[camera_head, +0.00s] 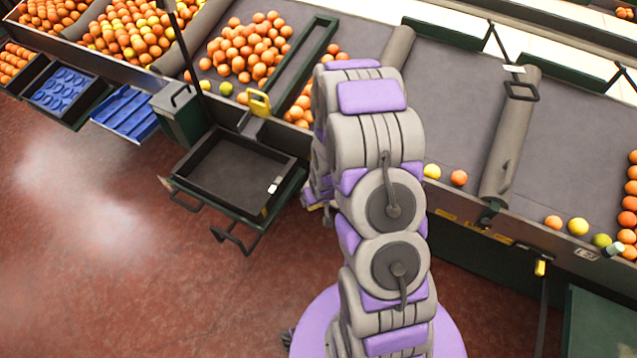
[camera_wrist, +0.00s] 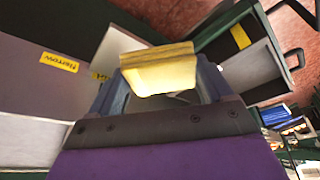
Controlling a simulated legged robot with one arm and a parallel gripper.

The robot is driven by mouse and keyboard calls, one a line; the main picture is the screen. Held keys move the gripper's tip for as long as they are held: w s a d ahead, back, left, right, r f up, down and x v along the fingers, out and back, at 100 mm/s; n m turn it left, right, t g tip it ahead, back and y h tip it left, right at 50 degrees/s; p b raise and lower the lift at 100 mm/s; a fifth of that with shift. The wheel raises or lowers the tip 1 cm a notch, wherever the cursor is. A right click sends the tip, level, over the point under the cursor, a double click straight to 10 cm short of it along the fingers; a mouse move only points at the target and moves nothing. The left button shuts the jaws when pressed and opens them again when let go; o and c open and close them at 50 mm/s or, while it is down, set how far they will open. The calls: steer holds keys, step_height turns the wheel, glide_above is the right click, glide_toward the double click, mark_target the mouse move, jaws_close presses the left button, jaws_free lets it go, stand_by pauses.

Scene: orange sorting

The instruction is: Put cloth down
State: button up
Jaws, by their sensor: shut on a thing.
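My gripper (camera_wrist: 160,82) is shut on a folded pale yellow cloth (camera_wrist: 158,69) in the wrist view. The cloth is held between the two fingers, and its thick front edge faces the camera. What lies directly below the cloth is hidden by it and by the gripper. In the head view my arm stands in the middle and hides most of the gripper, and I cannot make out the held cloth there.
An empty black tray (camera_head: 232,172) sits on a stand left of my arm. A yellow bracket (camera_head: 259,103) is behind it. Oranges (camera_head: 245,50) lie on the grey sorting table (camera_head: 452,95). Blue trays (camera_head: 126,113) are at the left. The red floor at lower left is clear. A "Narrow" label (camera_wrist: 60,62) shows in the wrist view.

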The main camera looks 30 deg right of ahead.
steer(key=s+d+f, duration=0.7)
steer(key=d+f, duration=0.1)
steer(key=f, duration=0.2)
steer(key=shift+m, duration=0.4)
steer(key=w, duration=0.4)
steer(key=w+d+b, duration=0.1)
steer(key=w, duration=0.8)
steer(key=shift+w+d+f+b, duration=0.2)
steer(key=shift+b, duration=0.2)
steer(key=shift+w+a+r, duration=0.1)
steer(key=shift+w+a, duration=0.2)
steer(key=shift+a, duration=0.1)
steer(key=w+b, duration=0.1)
steer(key=w, duration=0.2)
steer(key=shift+w+a, duration=0.1)
steer(key=shift+w, duration=0.1)
steer(key=shift+s+d+f, duration=0.1)
steer(key=shift+d+f, duration=0.25)
steer(key=shift+d, duration=0.2)
